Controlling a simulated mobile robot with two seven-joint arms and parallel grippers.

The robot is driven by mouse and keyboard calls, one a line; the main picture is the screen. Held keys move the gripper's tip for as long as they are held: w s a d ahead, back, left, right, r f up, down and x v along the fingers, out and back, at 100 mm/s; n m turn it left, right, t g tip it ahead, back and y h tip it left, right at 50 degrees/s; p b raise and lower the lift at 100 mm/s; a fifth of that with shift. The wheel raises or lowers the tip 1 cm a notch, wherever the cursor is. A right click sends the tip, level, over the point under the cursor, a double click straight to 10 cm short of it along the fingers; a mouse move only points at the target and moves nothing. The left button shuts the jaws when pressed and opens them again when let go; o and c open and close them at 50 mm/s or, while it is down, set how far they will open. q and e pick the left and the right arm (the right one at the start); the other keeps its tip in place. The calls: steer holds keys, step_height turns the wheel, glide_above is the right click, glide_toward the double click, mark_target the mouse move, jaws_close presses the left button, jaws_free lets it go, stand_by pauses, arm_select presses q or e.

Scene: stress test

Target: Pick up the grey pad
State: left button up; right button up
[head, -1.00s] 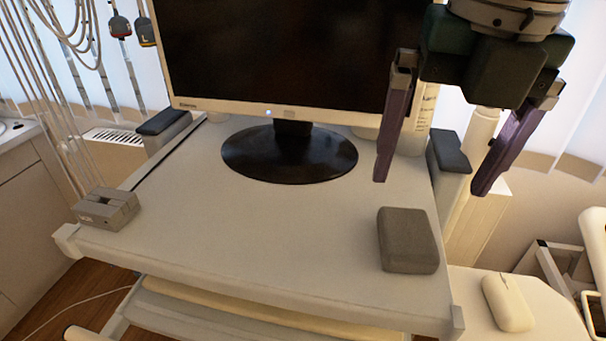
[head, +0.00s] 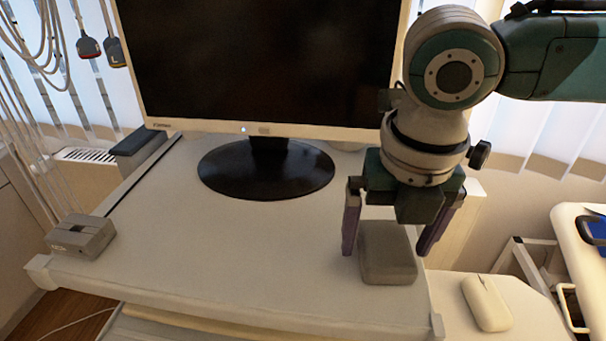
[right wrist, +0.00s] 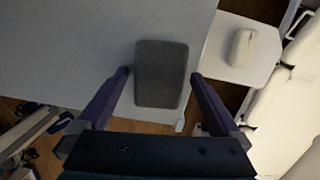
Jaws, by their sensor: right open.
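The grey pad (head: 387,262) lies flat on the right front part of the white cart top (head: 225,248). In the right wrist view the pad (right wrist: 161,75) lies between the lines of my two fingers, with a gap on each side. My right gripper (head: 388,250) is open, its purple fingers pointing down, one at the pad's left side and one at its right. The fingertips (right wrist: 159,74) straddle the pad and do not visibly touch it. Part of the pad's far end is hidden behind the gripper in the head view. My left gripper is not in view.
A monitor on a round black base (head: 266,169) stands at the back of the cart. A small grey box (head: 81,237) sits at the left front corner. A white mouse (head: 486,303) lies on a lower side shelf at right. The middle of the cart top is clear.

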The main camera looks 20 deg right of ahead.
mark_target(387, 243)
steer(key=shift+f, duration=0.25)
stand_by(0.6)
steer(key=shift+c, duration=0.2)
steer(key=c, duration=1.2)
steer(key=shift+r, duration=0.2)
step_height(387, 243, up, 20)
steer(key=b, duration=0.1)
steer(key=shift+b, duration=0.35)
steer(key=shift+r, duration=0.1)
